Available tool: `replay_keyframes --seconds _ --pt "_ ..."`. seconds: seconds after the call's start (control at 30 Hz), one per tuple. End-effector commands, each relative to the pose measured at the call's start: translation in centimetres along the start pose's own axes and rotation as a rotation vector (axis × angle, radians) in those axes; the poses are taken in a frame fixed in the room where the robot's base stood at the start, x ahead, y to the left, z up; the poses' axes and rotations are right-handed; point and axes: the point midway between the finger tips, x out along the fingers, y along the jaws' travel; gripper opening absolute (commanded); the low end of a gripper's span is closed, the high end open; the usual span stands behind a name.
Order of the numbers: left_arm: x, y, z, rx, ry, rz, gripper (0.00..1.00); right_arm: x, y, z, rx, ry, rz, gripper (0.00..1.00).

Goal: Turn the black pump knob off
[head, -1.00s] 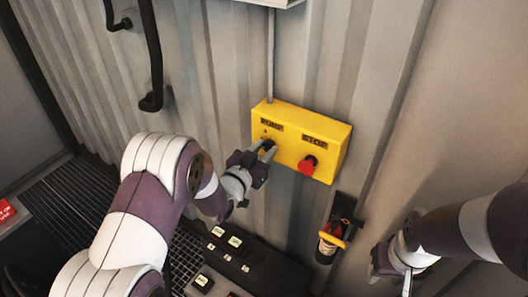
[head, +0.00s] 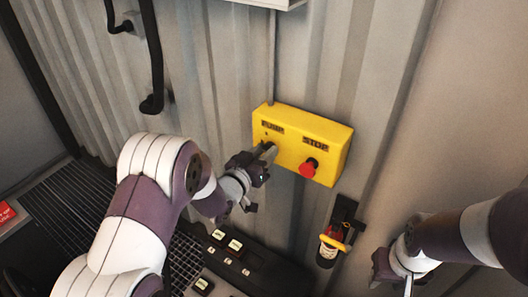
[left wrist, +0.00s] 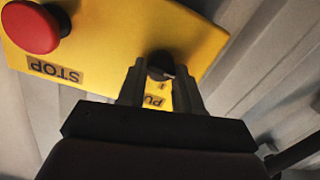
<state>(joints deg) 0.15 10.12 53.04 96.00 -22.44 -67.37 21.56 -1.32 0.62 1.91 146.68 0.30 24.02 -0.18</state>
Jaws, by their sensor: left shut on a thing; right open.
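The yellow control box (head: 330,133) is fixed to the corrugated wall. Its black pump knob (left wrist: 160,64) shows in the left wrist view between the fingers of my left gripper (left wrist: 160,80), beside a label partly covered by a finger. In the head view my left gripper (head: 264,156) reaches the box's left half and hides most of the knob. It is shut on the knob. My right gripper (head: 390,278) is open and empty at the lower right, away from the box.
A red stop button (head: 309,167) sits on the box's right half, and it also shows in the left wrist view (left wrist: 30,27). A yellow-handled device (head: 333,240) hangs on the wall below. A black pipe (head: 152,60) runs down the wall at left. A labelled panel (head: 235,245) lies under my left arm.

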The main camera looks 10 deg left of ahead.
Motion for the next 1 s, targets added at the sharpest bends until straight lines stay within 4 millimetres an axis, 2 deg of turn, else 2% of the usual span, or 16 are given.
replay_keyframes --seconds 0.13,0.17,0.23,0.5,0.63,0.77,0.9,1.0 --pt "0.0 0.0 -0.2 0.000 0.005 0.000 0.04 0.0 0.0 0.0 0.000 0.000 0.000 0.43" --pt "0.0 0.0 -0.2 0.000 0.005 0.000 0.37 0.0 0.0 0.0 0.000 0.000 0.000 0.43" --pt "0.0 0.0 -0.2 0.000 0.004 0.000 0.60 0.0 0.0 0.0 0.000 0.000 0.000 0.43" --pt "0.0 0.0 -0.1 0.001 0.002 0.000 0.60 0.0 0.0 0.0 0.000 0.000 0.000 0.43" --pt "-1.0 -0.1 0.1 0.001 0.001 -0.001 0.60 0.3 0.0 0.0 0.000 0.000 0.000 0.43" --pt "-3.9 -0.2 0.1 0.001 0.003 -0.003 0.60 1.0 0.0 0.1 0.000 0.000 0.000 0.43" --pt "-7.9 -0.1 0.1 0.000 0.003 -0.004 0.60 1.7 0.0 0.2 0.000 0.000 0.000 0.43" --pt "-10.2 -0.1 0.0 0.001 0.003 -0.003 0.60 2.0 0.0 0.2 0.000 0.000 0.000 0.43"
